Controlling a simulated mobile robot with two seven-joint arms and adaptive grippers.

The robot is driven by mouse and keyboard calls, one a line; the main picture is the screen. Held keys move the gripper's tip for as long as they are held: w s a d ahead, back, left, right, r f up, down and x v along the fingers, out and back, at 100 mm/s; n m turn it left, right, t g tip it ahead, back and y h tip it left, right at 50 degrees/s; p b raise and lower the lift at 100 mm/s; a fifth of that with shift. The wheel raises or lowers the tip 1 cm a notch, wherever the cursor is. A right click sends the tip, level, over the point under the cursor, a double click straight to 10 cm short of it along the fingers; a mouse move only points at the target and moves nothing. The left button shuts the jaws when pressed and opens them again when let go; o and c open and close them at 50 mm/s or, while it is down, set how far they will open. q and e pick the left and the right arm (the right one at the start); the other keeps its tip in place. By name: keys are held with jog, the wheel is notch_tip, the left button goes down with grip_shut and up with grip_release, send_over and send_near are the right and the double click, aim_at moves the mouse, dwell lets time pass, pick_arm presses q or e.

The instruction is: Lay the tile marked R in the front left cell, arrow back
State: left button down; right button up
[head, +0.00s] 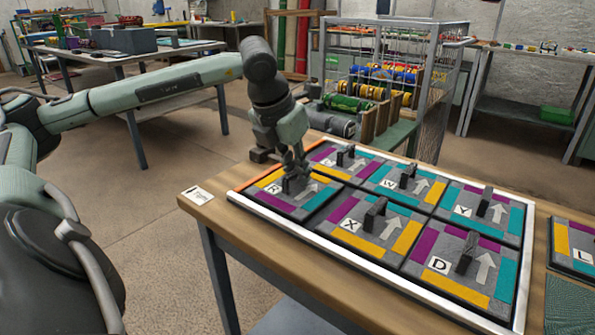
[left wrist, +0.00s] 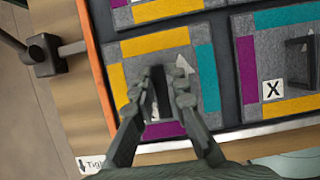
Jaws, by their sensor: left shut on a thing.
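The R tile (head: 272,203) has a grey face with yellow, purple and teal edge strips. It appears to lie flat in the front left cell of the white-rimmed tray (head: 365,268). Its arrow points to the back, away from the front rim. My left gripper (head: 295,180) is over this tile, shut on its upright dark handle. In the left wrist view the gripper (left wrist: 160,95) has a finger on each side of the handle, partly hiding the tile (left wrist: 122,90) and its letter. My right gripper is not in view.
Tiles X (head: 350,225), D (head: 440,265), W (head: 390,183) and Y (head: 462,210) fill neighbouring cells, each with an upright handle. An L tile (head: 583,242) lies right of the tray. A small card (head: 197,195) lies at the table's left corner.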

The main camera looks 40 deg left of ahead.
aim_at(289, 175)
pick_arm(q)
jog(key=shift+f, duration=0.1)
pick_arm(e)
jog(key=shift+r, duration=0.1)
pick_arm(q)
jog(key=c, duration=1.9)
grip_release()
jog(key=o, duration=0.4)
jog(key=shift+c, duration=0.2)
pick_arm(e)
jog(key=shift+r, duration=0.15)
pick_arm(q)
jog(key=shift+r, duration=0.25)
jog(key=v, duration=0.6)
jog(key=shift+s+r, duration=0.15)
jog(key=shift+r, duration=0.15)
jog(key=shift+p+v, duration=0.65)
jog(key=shift+v, duration=1.95)
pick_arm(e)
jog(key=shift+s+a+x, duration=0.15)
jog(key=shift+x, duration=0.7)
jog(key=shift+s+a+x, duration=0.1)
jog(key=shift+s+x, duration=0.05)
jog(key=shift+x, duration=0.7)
